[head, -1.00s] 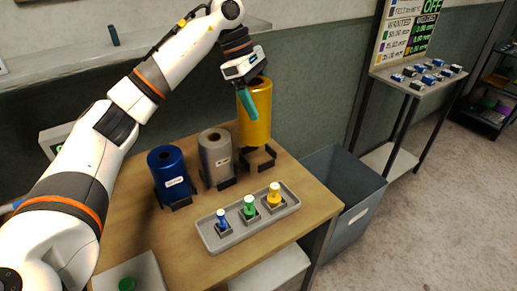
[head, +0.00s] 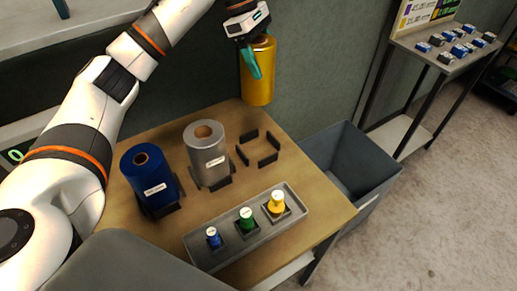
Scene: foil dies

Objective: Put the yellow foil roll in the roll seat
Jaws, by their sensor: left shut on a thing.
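My left gripper (head: 252,62) is shut on the yellow foil roll (head: 259,80), gripping it near its top. The roll hangs upright in the air, seen against the wall above the table's back edge. The roll seat (head: 258,148), a set of dark corner brackets on the table, is empty. It lies below the roll in the picture, with a clear gap between them. My right gripper is not in view.
A silver roll (head: 207,155) and a blue roll (head: 149,178) stand in seats left of the empty one. A grey tray (head: 215,256) with blue, green and yellow pegs lies in front. A grey bin (head: 345,165) stands right of the table (head: 315,205).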

